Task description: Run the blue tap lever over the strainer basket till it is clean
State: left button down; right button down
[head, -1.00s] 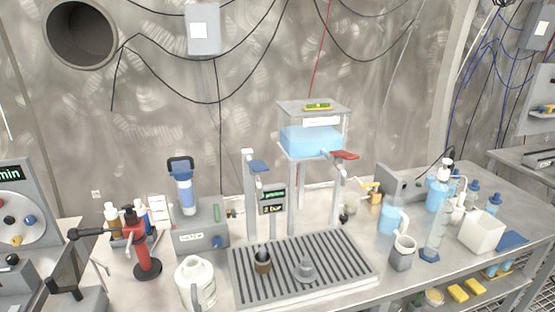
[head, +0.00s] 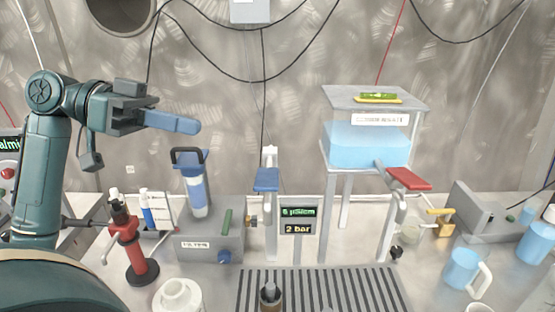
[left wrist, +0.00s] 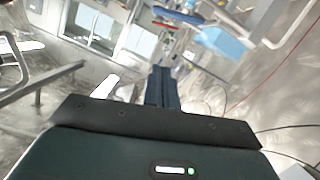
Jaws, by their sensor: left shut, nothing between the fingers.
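The blue tap lever (head: 267,180) sits on top of a grey post tap behind the slotted drain tray (head: 380,290). No water stream shows below it. A small dark cup with a brownish band (head: 270,298) stands on the tray below the tap, cut by the lower edge; it may be the strainer basket, but I cannot tell for certain. My left gripper (head: 190,125) is shut and empty, in the air left of the lever and higher in the picture. Its closed fingers show in the left wrist view (left wrist: 160,88). My right gripper is out of view.
A grey box with a blue filter cylinder (head: 195,185) stands below my left gripper, beside a red stand (head: 130,245). A clear tank of blue water (head: 365,145) with a red lever (head: 407,178) is at right.

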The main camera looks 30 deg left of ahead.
pick_arm(q)
jog(key=p, duration=0.3)
send_over(267, 178)
jog(key=s+a, duration=0.2)
jog(key=a, duration=0.1)
jog(key=f, duration=0.4)
jog(key=d+f, duration=0.1)
jog(key=f, duration=0.1)
jog(key=shift+s+d, duration=0.1)
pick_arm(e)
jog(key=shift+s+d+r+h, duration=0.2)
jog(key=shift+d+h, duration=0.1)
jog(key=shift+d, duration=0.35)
